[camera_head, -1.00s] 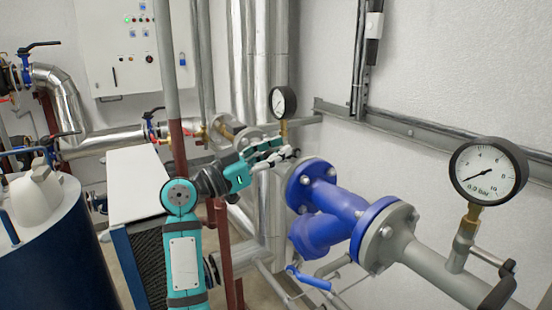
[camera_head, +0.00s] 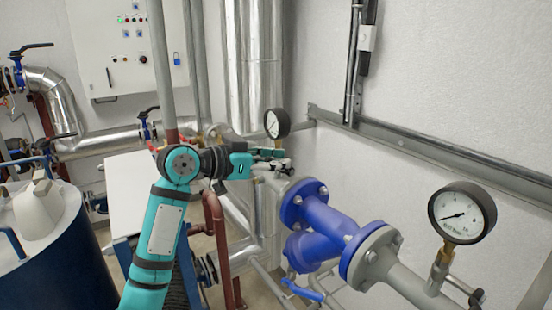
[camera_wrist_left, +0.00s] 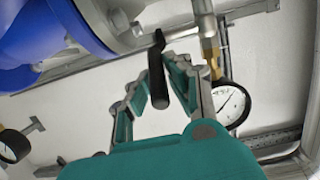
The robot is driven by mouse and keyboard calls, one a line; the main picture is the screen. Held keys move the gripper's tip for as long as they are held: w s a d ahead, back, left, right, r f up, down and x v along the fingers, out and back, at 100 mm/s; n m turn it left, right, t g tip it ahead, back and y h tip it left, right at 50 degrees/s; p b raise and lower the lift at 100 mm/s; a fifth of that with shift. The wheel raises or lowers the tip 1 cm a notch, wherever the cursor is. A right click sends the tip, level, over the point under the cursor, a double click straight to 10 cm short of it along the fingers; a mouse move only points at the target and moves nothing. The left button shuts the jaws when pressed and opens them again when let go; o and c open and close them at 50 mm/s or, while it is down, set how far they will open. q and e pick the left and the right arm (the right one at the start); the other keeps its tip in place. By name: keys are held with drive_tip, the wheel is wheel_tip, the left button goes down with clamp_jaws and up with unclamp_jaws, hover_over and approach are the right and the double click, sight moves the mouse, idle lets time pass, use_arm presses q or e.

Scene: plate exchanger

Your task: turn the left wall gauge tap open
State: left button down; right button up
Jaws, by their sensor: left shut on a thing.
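The left wall gauge (camera_head: 277,123) is a round dial with a black rim, behind my left gripper in the head view. In the left wrist view this gauge (camera_wrist_left: 230,103) hangs from a brass fitting (camera_wrist_left: 209,48). A black tap lever (camera_wrist_left: 157,78) stands between the fingers of my left gripper (camera_wrist_left: 155,84), which is shut on it. My right gripper is not in view.
A blue flanged valve body (camera_head: 318,227) sits on the pipe close to the gripper. A second gauge (camera_head: 462,212) with its own tap stands at the right. A dark blue tank (camera_head: 50,262) and a white-topped box (camera_head: 137,188) are at the left. Pipes (camera_head: 252,60) rise behind the gripper.

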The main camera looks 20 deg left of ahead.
use_arm(q)
drive_tip(key=shift+r, duration=0.1)
drive_tip(key=c, duration=1.3)
unclamp_jaws()
drive_tip(key=v, duration=1.2)
drive_tip(key=shift+a, duration=0.1)
